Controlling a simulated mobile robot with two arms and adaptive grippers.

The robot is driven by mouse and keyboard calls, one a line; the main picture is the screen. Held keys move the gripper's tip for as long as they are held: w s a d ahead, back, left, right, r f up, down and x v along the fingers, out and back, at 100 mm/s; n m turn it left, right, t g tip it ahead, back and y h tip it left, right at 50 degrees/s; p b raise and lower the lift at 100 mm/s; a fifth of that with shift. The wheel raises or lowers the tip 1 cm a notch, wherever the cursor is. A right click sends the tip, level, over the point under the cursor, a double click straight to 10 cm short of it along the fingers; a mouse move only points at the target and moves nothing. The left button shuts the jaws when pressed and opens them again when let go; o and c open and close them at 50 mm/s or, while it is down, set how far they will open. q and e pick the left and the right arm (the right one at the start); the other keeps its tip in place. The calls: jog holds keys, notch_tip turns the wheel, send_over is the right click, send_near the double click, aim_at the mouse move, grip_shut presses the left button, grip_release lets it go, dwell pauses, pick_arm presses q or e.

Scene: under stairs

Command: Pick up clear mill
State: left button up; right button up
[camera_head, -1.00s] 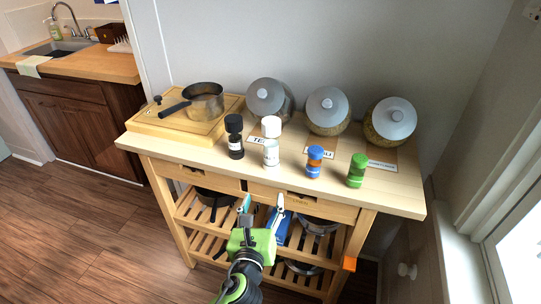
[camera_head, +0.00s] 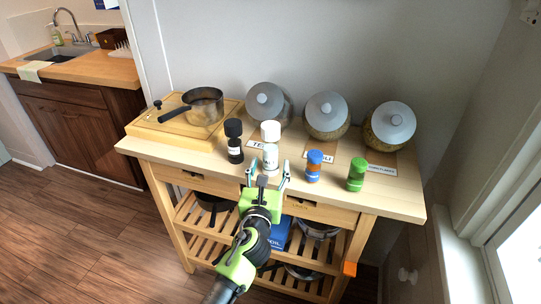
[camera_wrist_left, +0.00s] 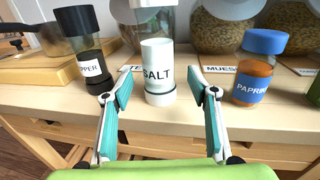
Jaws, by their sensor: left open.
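The clear mill (camera_head: 271,158), with a white cap and a body labelled SALT, stands upright on the wooden trolley top (camera_head: 215,160). In the left wrist view the mill (camera_wrist_left: 158,72) is centred between my fingers, with a dark ring near its base. My left gripper (camera_head: 268,170) is open and empty at the trolley's front edge, in front of the mill. In the wrist view its fingers (camera_wrist_left: 158,92) flank the mill's lower body; whether they touch it I cannot tell. My right gripper is not in view.
A black pepper mill (camera_head: 235,142) stands close left of the clear mill. A blue-capped paprika jar (camera_head: 313,166) and a green jar (camera_head: 356,175) stand to the right. Large lidded jars (camera_head: 327,115) line the back. A pan (camera_head: 204,106) rests on a board (camera_head: 160,128) at left.

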aim_at(269, 166)
pick_arm(q)
jog(key=w, duration=0.3)
jog(key=shift+w+d+f, duration=0.15)
jog(key=shift+d, duration=0.05)
jog(key=c, duration=1.4)
